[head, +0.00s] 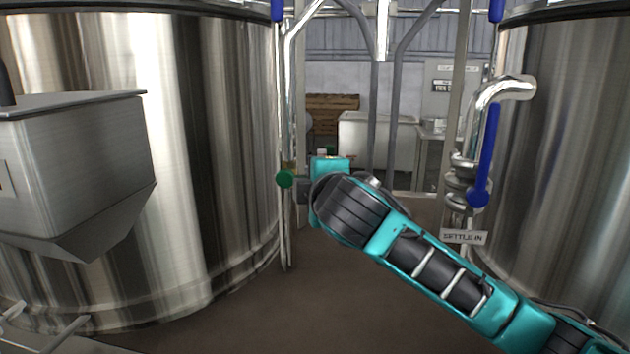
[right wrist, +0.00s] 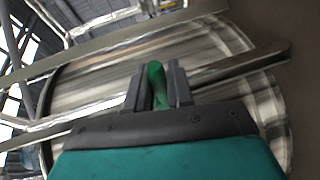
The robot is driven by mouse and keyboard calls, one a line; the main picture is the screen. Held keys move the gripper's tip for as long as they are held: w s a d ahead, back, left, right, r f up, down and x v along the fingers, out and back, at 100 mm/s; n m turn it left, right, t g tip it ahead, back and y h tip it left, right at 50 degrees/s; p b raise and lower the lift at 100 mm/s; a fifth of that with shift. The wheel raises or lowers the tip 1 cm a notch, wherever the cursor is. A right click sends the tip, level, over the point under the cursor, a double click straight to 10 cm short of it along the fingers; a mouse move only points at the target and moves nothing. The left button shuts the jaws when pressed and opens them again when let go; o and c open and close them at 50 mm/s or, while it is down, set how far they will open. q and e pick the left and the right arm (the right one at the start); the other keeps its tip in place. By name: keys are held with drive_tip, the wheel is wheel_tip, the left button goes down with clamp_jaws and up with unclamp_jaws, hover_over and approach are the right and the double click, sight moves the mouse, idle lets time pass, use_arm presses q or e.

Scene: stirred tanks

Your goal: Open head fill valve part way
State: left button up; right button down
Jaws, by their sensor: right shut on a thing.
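A green valve handle (head: 285,179) shows at a slim vertical pipe along the right side of the left tank; no label for it is readable. My right gripper (head: 302,188) is at this handle, mostly hidden behind its own wrist in the head view. In the right wrist view, the two dark fingers of my right gripper (right wrist: 158,88) are shut on the green handle (right wrist: 156,78), which stands between them. How far the valve is turned cannot be told. My left gripper is not in view.
The left steel tank (head: 190,150) has a steel hopper (head: 75,150) in front. At the right tank (head: 570,170), a pipe carries a long blue handle (head: 488,150) above a "SETTLE IN" sign (head: 463,237). A pale bin (head: 375,140) stands behind. Brown floor (head: 320,310) is open between the tanks.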

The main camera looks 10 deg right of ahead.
drive_tip(key=shift+r, duration=0.15)
idle(0.5)
drive_tip(key=n, duration=0.1)
drive_tip(key=r+n+g+h, duration=0.1)
drive_tip(key=shift+w+a+r+n, duration=0.1)
drive_tip(key=shift+r+n, duration=0.15)
drive_tip(key=shift+n, duration=0.05)
drive_tip(key=shift+a+r+n+g+h, duration=0.15)
drive_tip(key=shift+r+n+g+h, duration=0.25)
drive_tip(key=shift+n+g, duration=0.25)
drive_tip(key=c, duration=1.1)
unclamp_jaws()
